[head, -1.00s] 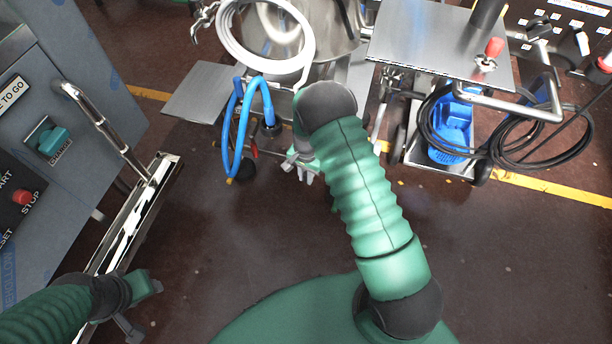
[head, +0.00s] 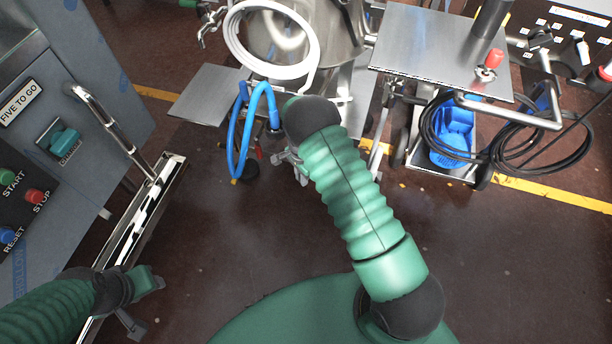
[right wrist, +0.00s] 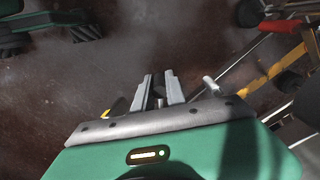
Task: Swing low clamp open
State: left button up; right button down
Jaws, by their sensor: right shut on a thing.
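My right gripper (head: 298,168) is low in front of the steel vessel (head: 285,38), just right of the blue hose (head: 240,130). In the right wrist view its two grey fingers (right wrist: 160,90) are close together, shut on a small metal piece between them, which I take for the low clamp (right wrist: 159,91). Most of that clamp is hidden by the fingers and hand, and in the head view my arm covers it. A short pale metal pin (right wrist: 211,85) shows beside the right finger. My left gripper (head: 146,300) is at lower left, away from the vessel; its jaw gap is unclear.
A grey cabinet with buttons (head: 75,70) and a chrome handle stands at left. A steel cart (head: 440,50) with a blue crate (head: 452,130) and coiled black cable is at right. A white hose (head: 272,72) loops over the vessel. The brown floor in front is clear.

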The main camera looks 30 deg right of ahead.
jog(key=w+m+b, duration=0.3)
jog(key=w+m, duration=0.4)
jog(key=m, duration=0.6)
jog(key=shift+w, duration=0.35)
jog(key=shift+w+r, duration=0.1)
jog(key=c, duration=1.4)
grip_release()
jog(key=shift+o, duration=0.2)
jog(key=shift+d, duration=0.1)
